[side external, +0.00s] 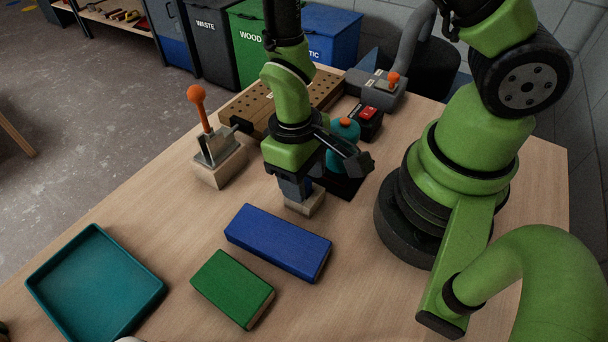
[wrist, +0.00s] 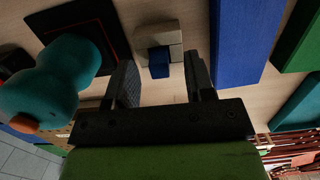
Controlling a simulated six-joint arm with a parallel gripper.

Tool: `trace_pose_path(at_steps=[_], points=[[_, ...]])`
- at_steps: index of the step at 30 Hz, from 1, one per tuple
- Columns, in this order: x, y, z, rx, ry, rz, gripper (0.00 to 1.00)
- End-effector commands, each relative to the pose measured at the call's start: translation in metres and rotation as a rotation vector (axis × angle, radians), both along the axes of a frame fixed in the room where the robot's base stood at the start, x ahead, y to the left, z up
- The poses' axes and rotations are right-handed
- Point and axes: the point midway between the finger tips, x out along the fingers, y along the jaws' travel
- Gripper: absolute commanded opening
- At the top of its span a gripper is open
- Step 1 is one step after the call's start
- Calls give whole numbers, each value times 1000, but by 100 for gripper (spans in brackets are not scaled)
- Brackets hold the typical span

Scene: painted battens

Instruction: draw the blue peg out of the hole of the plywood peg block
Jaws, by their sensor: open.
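The small pale plywood peg block (side external: 305,205) stands on the table under my gripper (side external: 295,186). In the wrist view the block (wrist: 150,33) is at the top middle, with the blue peg (wrist: 159,59) standing up from it. My gripper (wrist: 158,68) is open there, one finger to the left of the peg and one to the right, with gaps on both sides. In the side view only a sliver of the blue peg (side external: 308,184) shows beside the fingers. The hole itself is hidden.
A blue batten (side external: 278,241) and a green batten (side external: 232,288) lie in front of the block. A teal tray (side external: 95,285) is at the left. A teal, orange-topped object (side external: 345,133) stands close behind my gripper. An orange-knobbed lever (side external: 197,95) stands left.

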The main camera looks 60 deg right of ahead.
Motion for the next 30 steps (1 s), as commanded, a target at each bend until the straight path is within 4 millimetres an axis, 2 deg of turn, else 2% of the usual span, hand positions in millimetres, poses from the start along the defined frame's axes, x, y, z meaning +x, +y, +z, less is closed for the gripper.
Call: trace_pose_path(at_steps=[14,20,22,23,24,25,30], points=[[-1,-1,-7,-5,-1,1,49],[-1,-1,-7,-5,-1,1,3],[-1,-1,-7,-5,-1,1,0],[-1,-1,-7,-5,-1,1,14],[-1,-1,-7,-5,-1,1,4],[-1,-1,-6,-5,-1,1,0],[-1,0,-5,-3,-2,0,0]])
